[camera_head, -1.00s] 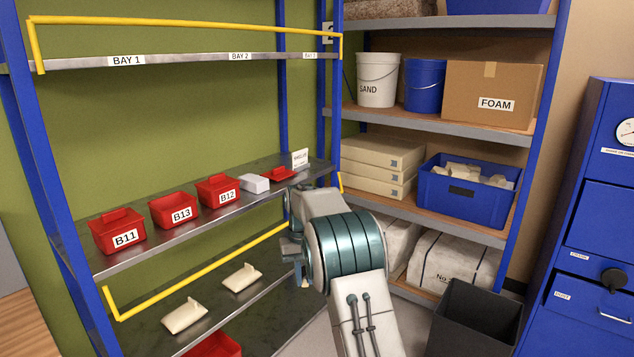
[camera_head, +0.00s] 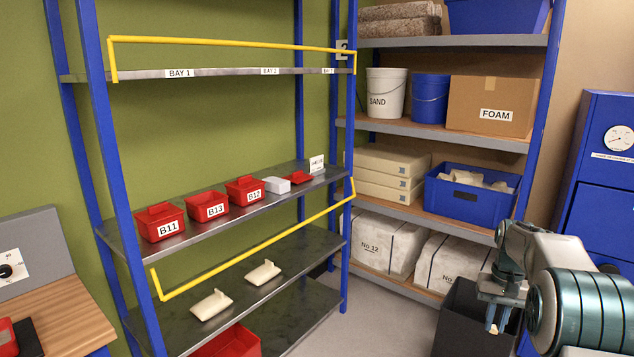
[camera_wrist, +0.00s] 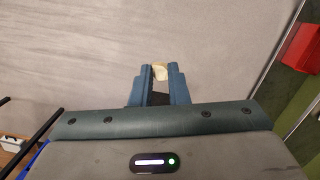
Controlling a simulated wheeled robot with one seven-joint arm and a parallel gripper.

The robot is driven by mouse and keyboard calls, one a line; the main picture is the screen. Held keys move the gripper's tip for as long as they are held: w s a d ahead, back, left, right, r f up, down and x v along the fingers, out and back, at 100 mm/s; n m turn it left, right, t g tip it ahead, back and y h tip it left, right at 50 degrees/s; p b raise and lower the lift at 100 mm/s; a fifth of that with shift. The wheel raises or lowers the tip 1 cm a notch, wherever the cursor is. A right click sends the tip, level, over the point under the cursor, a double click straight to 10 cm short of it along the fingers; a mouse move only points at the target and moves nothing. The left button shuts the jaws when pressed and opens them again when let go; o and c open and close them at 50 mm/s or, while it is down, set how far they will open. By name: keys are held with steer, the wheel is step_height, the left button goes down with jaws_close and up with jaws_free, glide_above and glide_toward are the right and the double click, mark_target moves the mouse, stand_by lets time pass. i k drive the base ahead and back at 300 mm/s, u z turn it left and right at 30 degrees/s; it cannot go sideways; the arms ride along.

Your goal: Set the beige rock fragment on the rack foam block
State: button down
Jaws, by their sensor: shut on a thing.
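My gripper (camera_head: 495,322) hangs at the lower right of the head view, away from the rack, over or in front of the dark bin. In the wrist view its jaws (camera_wrist: 160,80) are shut on the beige rock fragment (camera_wrist: 160,71), which pokes out between the blue fingertips. The rack (camera_head: 230,222) stands at the left. On its middle shelf a small white block (camera_head: 277,185) sits right of bin B12. Two cream pads (camera_head: 212,305) (camera_head: 263,272) lie on the lower shelf. I cannot tell for sure which of these is the foam block.
Red bins B11 (camera_head: 160,223), B13 (camera_head: 207,205) and B12 (camera_head: 245,190) line the middle shelf. Yellow rails (camera_head: 255,255) run along the rack's front. A dark open bin (camera_head: 462,320) stands near my gripper. The wrist view shows bare grey floor (camera_wrist: 90,50) below.

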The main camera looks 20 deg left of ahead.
mark_target(275, 180)
steer(key=i, duration=1.9)
steer(key=u, duration=1.5)
steer(key=i, duration=0.55)
steer(key=u, duration=0.65)
